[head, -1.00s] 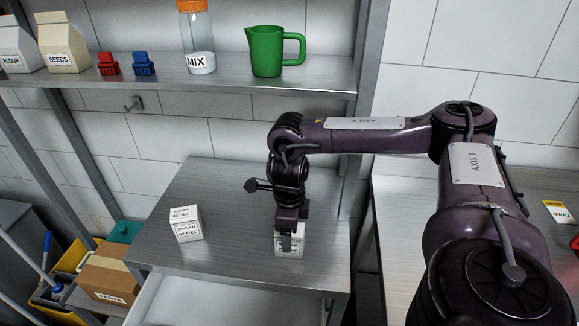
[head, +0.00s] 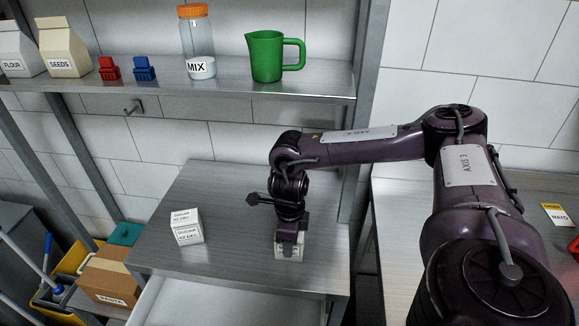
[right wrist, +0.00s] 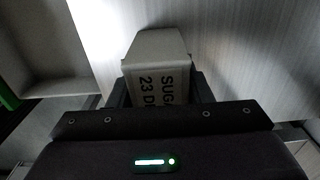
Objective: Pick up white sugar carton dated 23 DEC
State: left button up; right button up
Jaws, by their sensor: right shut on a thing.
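The white sugar carton dated 23 DEC (head: 289,252) stands on the metal counter near its front right. In the right wrist view its label (right wrist: 155,80) reads "SUG" and "23 D", the rest hidden by my gripper. My right gripper (head: 290,240) points down over it and is shut on it, with a finger on each side in the right wrist view (right wrist: 160,92). Another white sugar carton (head: 187,227), its label seeming to read 02 DEC, stands on the counter to the left. My left gripper is not in view.
The metal counter (head: 225,195) has an open drawer (head: 230,303) below its front edge. A shelf above holds a green jug (head: 267,57), a MIX jar (head: 198,45) and bags. A post (head: 362,110) stands right of my gripper.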

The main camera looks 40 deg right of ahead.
jog(key=shift+r, duration=0.1)
jog(key=shift+r, duration=0.5)
notch_tip(320, 180, up, 4)
jog(key=shift+f+b, duration=0.1)
jog(key=shift+b, duration=0.45)
notch_tip(320, 180, up, 15)
jog(key=p, duration=0.9)
jog(key=shift+p, duration=0.35)
